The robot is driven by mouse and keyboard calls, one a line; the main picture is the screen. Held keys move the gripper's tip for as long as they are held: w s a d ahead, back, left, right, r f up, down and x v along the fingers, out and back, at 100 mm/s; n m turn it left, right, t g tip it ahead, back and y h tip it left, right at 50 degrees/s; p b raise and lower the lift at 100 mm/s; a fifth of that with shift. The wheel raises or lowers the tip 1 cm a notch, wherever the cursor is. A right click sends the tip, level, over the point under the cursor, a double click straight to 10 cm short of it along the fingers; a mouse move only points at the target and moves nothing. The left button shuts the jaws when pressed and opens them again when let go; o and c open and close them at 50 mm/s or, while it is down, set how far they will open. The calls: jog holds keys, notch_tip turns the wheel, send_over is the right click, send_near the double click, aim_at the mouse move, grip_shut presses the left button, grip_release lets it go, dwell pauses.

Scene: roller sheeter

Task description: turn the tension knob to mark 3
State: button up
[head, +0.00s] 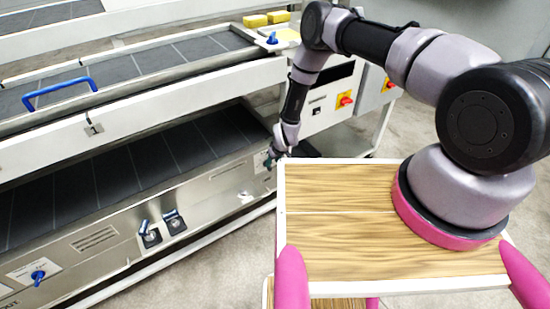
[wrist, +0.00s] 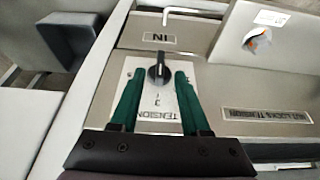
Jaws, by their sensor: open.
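The tension knob (wrist: 159,72) is black and sits on a light plate (wrist: 146,105) lettered TENSION in the wrist view. The lettering is turned in the picture, and one small mark below the knob is too small to read surely. A pale line shows on the knob's upper part. My gripper (wrist: 160,76) is open, with one green finger on either side of the knob. I cannot tell whether the fingers touch it. In the head view my gripper (head: 270,160) is at the right end of the machine's lower front panel, and the knob is hidden there.
A blue handle (head: 58,92) stands on the upper cover. In the wrist view a bracket handle (wrist: 182,12) lies just beyond the knob, and a label (wrist: 267,115) is at right.

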jog(key=v, duration=0.5)
jog(key=shift+s, duration=0.15)
dwell(0.6)
